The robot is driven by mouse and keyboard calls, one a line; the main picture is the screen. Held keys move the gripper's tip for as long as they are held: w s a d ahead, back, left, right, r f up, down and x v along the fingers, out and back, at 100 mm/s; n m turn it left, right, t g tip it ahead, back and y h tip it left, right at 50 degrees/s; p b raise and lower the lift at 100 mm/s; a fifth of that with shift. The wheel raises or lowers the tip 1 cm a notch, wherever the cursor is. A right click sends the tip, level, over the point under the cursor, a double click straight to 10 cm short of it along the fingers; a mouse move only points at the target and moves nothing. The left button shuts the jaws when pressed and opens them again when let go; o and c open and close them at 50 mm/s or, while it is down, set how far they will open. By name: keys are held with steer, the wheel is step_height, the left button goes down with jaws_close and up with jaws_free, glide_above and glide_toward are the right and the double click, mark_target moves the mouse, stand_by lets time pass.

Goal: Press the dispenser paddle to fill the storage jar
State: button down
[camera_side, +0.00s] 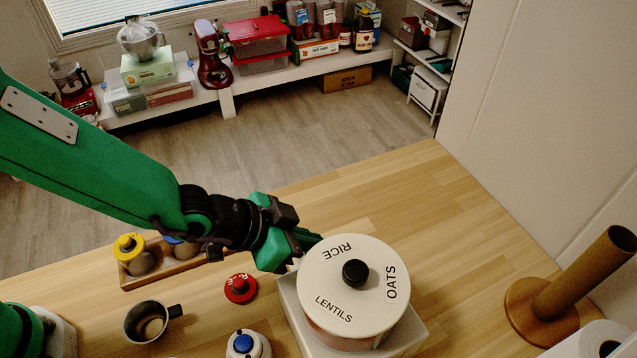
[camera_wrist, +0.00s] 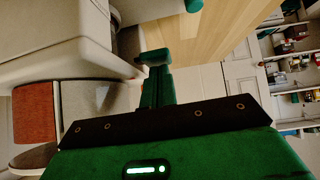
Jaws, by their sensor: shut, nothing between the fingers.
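The dispenser (camera_side: 330,262) is a round drum with a cream lid lettered RICE, OATS and LENTILS and a black centre knob. It stands on a pale square base (camera_side: 292,308). In the wrist view its pale body (camera_wrist: 55,40) fills the left, with orange-red and grey sections below. My gripper (camera_side: 308,240) is at the dispenser's back left in the side view, shut and empty. Its green fingertips (camera_wrist: 154,57) show beside the pale body in the wrist view; I cannot tell whether they touch it. I cannot clearly make out the paddle or identify the storage jar.
A wooden tray (camera_side: 190,268) holds a yellow-lidded jar (camera_side: 130,252) and a blue-topped one. A red lid (camera_side: 240,289), metal cup (camera_side: 147,322) and blue-topped jar (camera_side: 246,346) stand left of the dispenser. A brown upright holder (camera_side: 575,282) is at right. The counter behind the dispenser is clear.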

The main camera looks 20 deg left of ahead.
steer(key=shift+s+a+f, duration=0.2)
steer(key=shift+f, duration=0.2)
steer(key=shift+s+a+f, duration=0.15)
steer(key=shift+f, duration=0.25)
steer(key=shift+r, duration=0.1)
steer(key=r, duration=0.5)
steer(key=shift+w+d+r, duration=0.3)
steer(key=shift+r, duration=0.05)
steer(key=v, duration=0.9)
steer(key=shift+s+r, duration=0.3)
steer(key=w+a+r+n+y, duration=0.2)
steer(key=w+a, duration=0.1)
steer(key=a, duration=0.7)
steer(key=s+a+r+n+y, duration=0.1)
steer(key=s+a+n+y, duration=0.1)
steer(key=a, duration=0.9)
steer(key=s+a+r+n+y, duration=0.1)
steer(key=s+a+n+y, duration=0.2)
steer(key=a, duration=0.8)
steer(key=s+n, duration=0.2)
steer(key=s, duration=0.1)
steer(key=shift+s+r+g, duration=0.15)
steer(key=shift+s+g, duration=0.15)
steer(key=shift+s, duration=0.05)
